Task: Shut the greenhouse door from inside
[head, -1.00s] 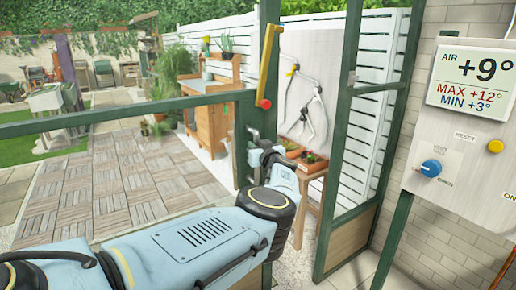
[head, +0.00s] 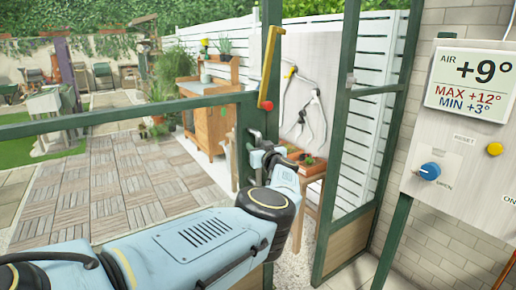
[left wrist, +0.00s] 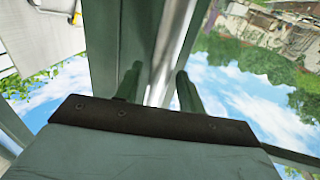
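The greenhouse door (head: 120,115) is a green frame with a cross rail. Its free edge stands apart from the green jamb (head: 335,150), leaving an open gap. The door carries a yellow lever with a red knob (head: 265,75) and a grey metal handle (head: 253,138) below it. My left gripper (head: 262,152) is at this handle. In the left wrist view, a silver bar of the handle (left wrist: 172,50) runs between the two fingers of the gripper (left wrist: 158,88), which close around it; the contact itself is partly hidden. My right gripper is not in view.
A control panel (head: 470,110) with a display and a blue knob hangs on the brick wall at right. A small catch (head: 351,79) sits on the jamb. Outside are a wooden potting bench (head: 212,125), a low plant stand (head: 310,180) beyond the gap, and open paving (head: 130,185).

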